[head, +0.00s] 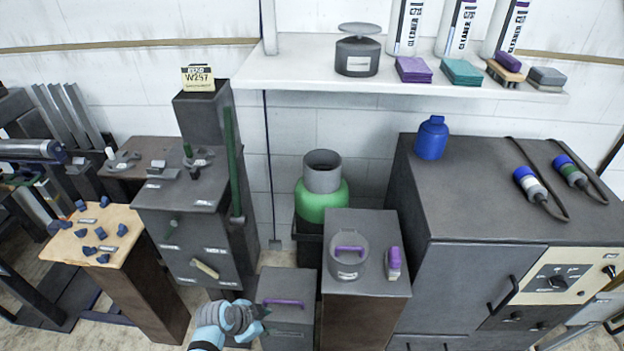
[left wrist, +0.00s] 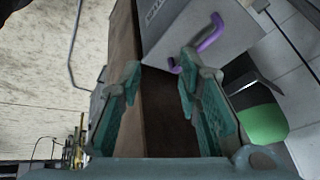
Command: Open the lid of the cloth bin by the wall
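The cloth bin (head: 290,325) appears to be the low grey box on the floor at bottom centre, with a purple handle (head: 284,302) on its flat, shut lid. My left gripper (head: 262,312) is at the bin's left side in the head view, its teal fingertips close to the lid; I cannot tell whether they touch it. In the left wrist view the two teal fingers (left wrist: 158,95) stand apart with nothing between them. A grey box with a purple handle (left wrist: 208,35) lies beyond them there. My right gripper does not show.
A grey cabinet (head: 187,240) stands to the left. A green cylinder (head: 318,205) is behind, by the wall. A white shelf (head: 300,72) hangs above.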

